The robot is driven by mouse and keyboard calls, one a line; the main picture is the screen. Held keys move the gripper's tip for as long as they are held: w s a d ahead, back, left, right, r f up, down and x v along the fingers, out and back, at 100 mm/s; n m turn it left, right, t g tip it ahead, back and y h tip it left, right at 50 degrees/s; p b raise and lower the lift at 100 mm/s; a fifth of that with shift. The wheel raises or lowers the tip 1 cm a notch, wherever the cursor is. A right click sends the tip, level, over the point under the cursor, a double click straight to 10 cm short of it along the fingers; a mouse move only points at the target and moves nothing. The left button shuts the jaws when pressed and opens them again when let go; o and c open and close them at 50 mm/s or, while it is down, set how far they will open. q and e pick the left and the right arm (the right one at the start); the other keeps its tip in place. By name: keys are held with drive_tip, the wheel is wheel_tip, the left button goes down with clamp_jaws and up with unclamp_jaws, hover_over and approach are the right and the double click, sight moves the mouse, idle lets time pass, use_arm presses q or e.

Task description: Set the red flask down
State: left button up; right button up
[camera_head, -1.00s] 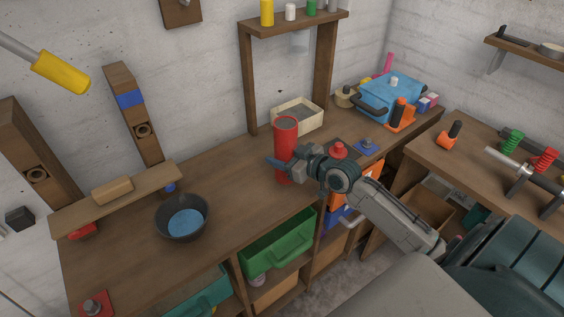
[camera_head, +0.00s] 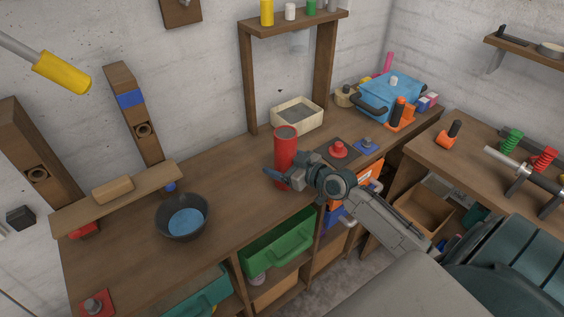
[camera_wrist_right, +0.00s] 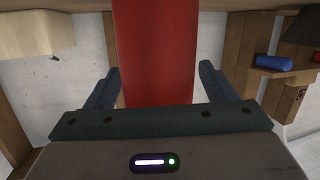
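My left gripper is not in view.
The bench (camera_head: 225,180) is clear left of the flask, up to a dark bowl (camera_head: 163,228) with blue inside. A cream tray (camera_head: 296,122) lies behind. A dark pad with a red knob (camera_head: 338,149) and a blue toolbox (camera_head: 392,95) are to the right.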

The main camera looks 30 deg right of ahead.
drive_tip(key=shift+r, duration=0.15)
drive_tip(key=shift+s+d, duration=0.2)
drive_tip(key=shift+s, duration=0.15)
drive_tip(key=p+v, duration=0.4)
drive_tip(key=v, duration=0.7)
drive_tip(key=shift+s, duration=0.15)
